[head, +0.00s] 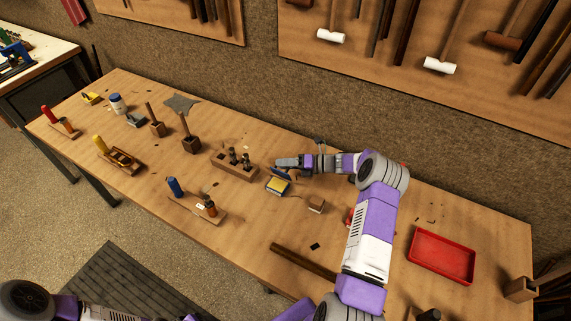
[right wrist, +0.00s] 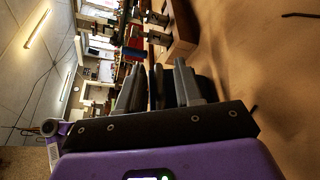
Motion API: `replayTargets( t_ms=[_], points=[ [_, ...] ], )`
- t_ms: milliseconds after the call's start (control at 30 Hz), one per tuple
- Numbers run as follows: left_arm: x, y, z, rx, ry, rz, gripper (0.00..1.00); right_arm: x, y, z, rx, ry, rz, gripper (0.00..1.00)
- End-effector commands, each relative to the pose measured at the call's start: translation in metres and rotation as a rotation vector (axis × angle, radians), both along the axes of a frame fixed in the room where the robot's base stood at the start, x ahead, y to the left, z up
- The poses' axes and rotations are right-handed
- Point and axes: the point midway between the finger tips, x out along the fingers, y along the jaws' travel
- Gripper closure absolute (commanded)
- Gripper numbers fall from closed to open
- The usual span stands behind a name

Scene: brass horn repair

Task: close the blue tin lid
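The blue tin (head: 277,187) sits near the middle of the bench, with something yellow showing inside it. Its blue lid (head: 281,174) stands raised at the tin's far side. My right gripper (head: 279,161) reaches in from the right, just beyond and above the lid, its fingers pointing left. In the right wrist view the same gripper (right wrist: 158,85) shows its fingers with narrow dark shapes between them. My left gripper is out of view; part of that arm shows at bottom left.
A wooden block with dark tools (head: 236,168) stands left of the tin. A red tray (head: 442,257) lies at the right. A dark bar (head: 303,262) lies near the front edge. The bench in front of the tin is mostly clear.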

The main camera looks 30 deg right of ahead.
Motion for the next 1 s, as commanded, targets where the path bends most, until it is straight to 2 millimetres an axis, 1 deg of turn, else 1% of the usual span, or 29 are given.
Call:
replayTargets(
  t_ms=[133, 167, 300, 367, 400, 1000],
  points=[
    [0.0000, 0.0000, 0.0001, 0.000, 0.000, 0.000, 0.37, 0.0000, 0.0000, 0.0001, 0.000, 0.000, 0.000, 0.65],
    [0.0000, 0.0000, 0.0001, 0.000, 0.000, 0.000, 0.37, 0.0000, 0.0000, 0.0001, 0.000, 0.000, 0.000, 0.68],
    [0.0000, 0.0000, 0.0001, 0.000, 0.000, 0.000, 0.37, 0.0000, -0.0001, 0.0002, 0.000, 0.000, 0.000, 0.90],
    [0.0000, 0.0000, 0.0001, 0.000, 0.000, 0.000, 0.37, -0.0001, -0.0001, 0.0002, 0.000, 0.000, 0.000, 0.99],
    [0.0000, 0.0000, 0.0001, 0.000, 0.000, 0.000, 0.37, 0.0000, -0.0002, 0.0003, 0.001, -0.001, 0.000, 1.00],
    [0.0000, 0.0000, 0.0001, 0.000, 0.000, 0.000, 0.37, 0.0005, -0.0004, 0.0015, 0.001, -0.003, 0.000, 1.00]
  ],
)
